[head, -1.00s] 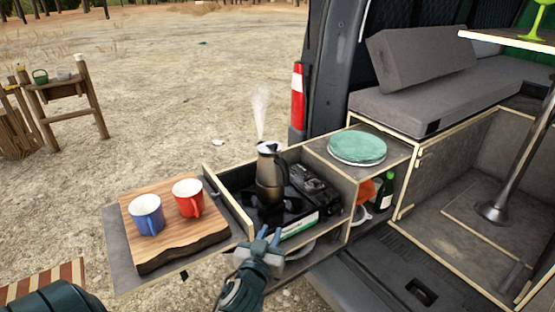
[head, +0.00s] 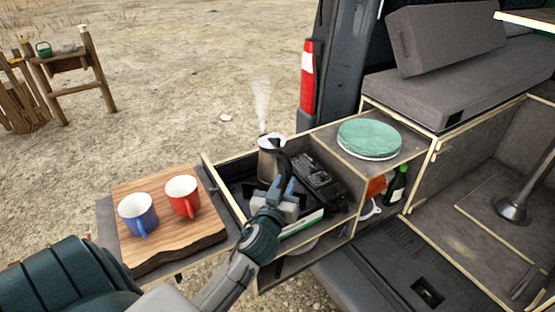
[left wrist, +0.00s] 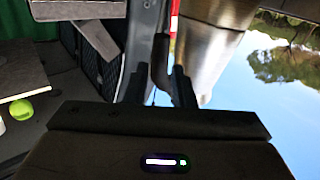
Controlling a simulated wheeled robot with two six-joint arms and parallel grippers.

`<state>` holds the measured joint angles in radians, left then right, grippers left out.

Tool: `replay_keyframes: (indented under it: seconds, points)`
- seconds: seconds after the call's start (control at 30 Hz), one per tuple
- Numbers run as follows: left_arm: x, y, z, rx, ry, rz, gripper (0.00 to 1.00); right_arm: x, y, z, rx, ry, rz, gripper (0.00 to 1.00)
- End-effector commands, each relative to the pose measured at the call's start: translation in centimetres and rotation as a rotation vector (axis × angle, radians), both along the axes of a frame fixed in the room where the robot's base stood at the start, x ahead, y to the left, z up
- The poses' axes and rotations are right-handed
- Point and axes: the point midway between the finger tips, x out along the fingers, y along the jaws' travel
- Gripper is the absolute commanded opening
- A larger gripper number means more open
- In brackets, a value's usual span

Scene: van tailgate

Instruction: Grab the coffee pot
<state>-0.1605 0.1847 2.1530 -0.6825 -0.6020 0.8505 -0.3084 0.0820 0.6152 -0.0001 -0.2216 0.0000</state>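The metal coffee pot (head: 266,163) stands upright on the dark stove in the pull-out drawer, with steam rising from it. Its black handle faces right in the head view. In the left wrist view the pot (left wrist: 212,45) is large and close, and the dark handle (left wrist: 160,62) shows in the gap between the open fingers (left wrist: 158,88). I cannot tell whether the fingers touch it. The gripper hides the lower pot. My right gripper is not in view.
A wooden board (head: 195,234) with a blue mug (head: 137,213) and a red mug (head: 181,196) lies left of the drawer. Green plates (head: 369,139) sit on the counter to the right. A black case (head: 317,176) lies beside the pot. The drawer's walls surround the stove.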

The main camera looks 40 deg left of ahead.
Motion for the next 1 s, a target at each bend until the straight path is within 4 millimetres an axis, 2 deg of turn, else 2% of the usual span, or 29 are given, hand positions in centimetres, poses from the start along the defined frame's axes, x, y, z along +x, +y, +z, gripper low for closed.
replay_keyframes:
  seconds: [0.13, 0.33, 0.6, 0.7, 0.73, 1.0]
  points:
    - [2.2, 0.8, 0.5, 0.003, -0.001, 0.0, 0.23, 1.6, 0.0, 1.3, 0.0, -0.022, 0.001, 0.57]
    - [4.4, 1.6, 0.2, 0.001, 0.0, 0.0, 0.23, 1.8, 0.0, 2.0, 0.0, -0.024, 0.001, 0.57]
    - [4.6, 1.6, 0.0, 0.0, -0.001, -0.001, 0.23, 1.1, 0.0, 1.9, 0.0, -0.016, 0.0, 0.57]
    - [4.6, 1.6, 0.0, 0.0, 0.0, 0.0, 0.03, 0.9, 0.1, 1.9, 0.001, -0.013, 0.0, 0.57]
    - [4.6, 1.6, 0.0, 0.0, 0.0, 0.0, 0.0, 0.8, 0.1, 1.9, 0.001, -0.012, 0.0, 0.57]
    - [4.6, 1.6, 0.2, 0.003, -0.004, -0.002, 0.0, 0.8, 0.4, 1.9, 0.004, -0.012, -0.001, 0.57]
